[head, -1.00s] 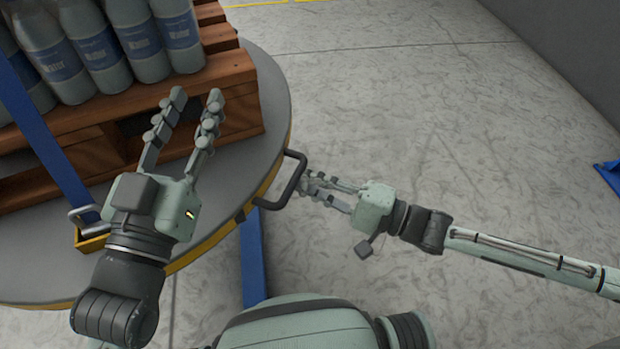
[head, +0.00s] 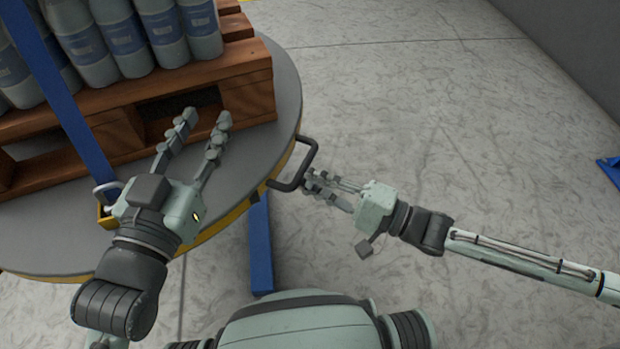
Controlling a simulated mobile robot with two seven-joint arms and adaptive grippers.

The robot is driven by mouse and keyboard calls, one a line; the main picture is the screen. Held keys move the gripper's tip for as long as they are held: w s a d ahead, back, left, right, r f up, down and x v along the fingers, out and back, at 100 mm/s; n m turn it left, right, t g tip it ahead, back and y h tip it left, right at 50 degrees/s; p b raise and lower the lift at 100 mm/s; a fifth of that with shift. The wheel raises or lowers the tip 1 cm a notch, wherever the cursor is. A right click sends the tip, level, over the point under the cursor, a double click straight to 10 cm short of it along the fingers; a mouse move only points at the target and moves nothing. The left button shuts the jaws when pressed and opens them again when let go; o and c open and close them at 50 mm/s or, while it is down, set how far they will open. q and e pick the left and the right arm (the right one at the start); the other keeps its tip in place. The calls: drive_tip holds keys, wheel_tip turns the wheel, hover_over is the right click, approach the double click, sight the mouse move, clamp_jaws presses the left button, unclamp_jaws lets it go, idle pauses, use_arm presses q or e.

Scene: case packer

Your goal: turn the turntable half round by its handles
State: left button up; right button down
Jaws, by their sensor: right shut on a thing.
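The turntable (head: 262,160) is a large grey disc with a yellow rim, at the left of the head view. A black U-shaped handle (head: 313,151) sticks out from its right edge. My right gripper (head: 305,182) reaches in from the right and is shut on the near part of this handle; the fingertips are small and the exact contact is hard to see. My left gripper (head: 206,116) is open and empty above the disc, in front of the pallet, its fingers pointing up the picture. No other handle can be made out clearly.
A wooden pallet (head: 247,88) with several blue-labelled bottles (head: 120,40) stands on the disc. A blue bar (head: 70,110) runs down to a yellow bracket with a metal loop (head: 106,190). A blue leg (head: 260,250) stands below the rim.

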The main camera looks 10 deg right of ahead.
use_arm(q)
drive_tip(key=shift+w+r, duration=0.15)
drive_tip(key=shift+r, duration=0.2)
idle(0.4)
drive_tip(key=shift+f, duration=0.1)
use_arm(e)
drive_tip(key=v, duration=1.2)
drive_tip(key=shift+r, duration=0.1)
